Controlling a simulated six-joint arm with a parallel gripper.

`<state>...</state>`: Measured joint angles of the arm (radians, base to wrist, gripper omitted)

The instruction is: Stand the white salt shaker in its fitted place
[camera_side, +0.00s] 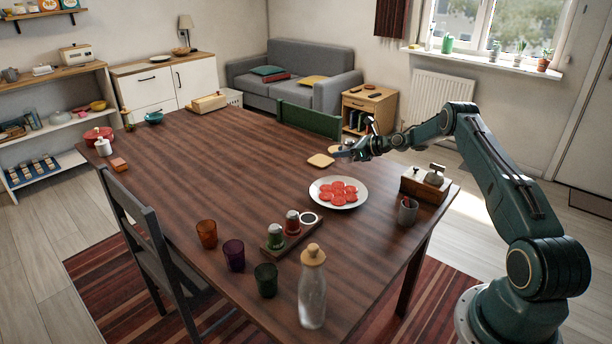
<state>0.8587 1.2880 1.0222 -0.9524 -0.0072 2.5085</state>
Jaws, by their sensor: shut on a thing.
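A small dark tray (268,249) near the table's front holds a green shaker (275,237) and a red shaker (292,222), both upright. At its far right end is a round dark spot with a white rim (309,218), with nothing standing on it. A small white upright thing (103,147) stands at the far left table corner.
A plate of red slices (338,193) lies between my gripper and the tray. A wooden box (426,187) and a grey cup (407,211) stand at right. Several coloured glasses (234,254) and a corked bottle (312,290) stand in front. The table's middle is clear.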

